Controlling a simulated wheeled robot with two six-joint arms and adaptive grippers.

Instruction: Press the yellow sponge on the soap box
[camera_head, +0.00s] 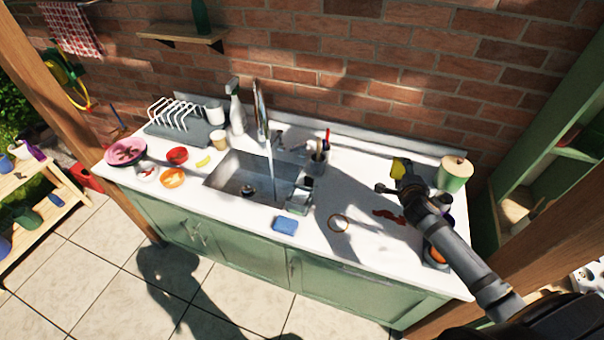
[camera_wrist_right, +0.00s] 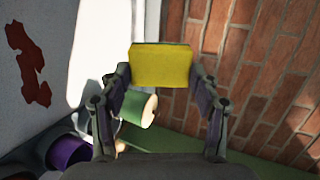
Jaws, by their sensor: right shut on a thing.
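The yellow sponge (camera_head: 398,167) is held up at the end of my right arm, over the right part of the white counter. My right gripper (camera_head: 392,181) is shut on it. In the right wrist view the yellow sponge (camera_wrist_right: 160,65) sits between the two fingertips of my right gripper (camera_wrist_right: 160,80), with a thin green layer along its top edge. A small grey box-like holder (camera_head: 299,196) stands at the right front corner of the sink; it may be the soap box, but its details are too small to tell. My left gripper is not in view.
The sink (camera_head: 245,180) has running water. A blue sponge (camera_head: 285,225) lies at the counter's front edge. A ring (camera_head: 338,223) and a red stain (camera_head: 390,217) mark the counter. A green canister (camera_head: 453,176) stands behind my right arm. Bowls and a dish rack (camera_head: 177,130) occupy the left.

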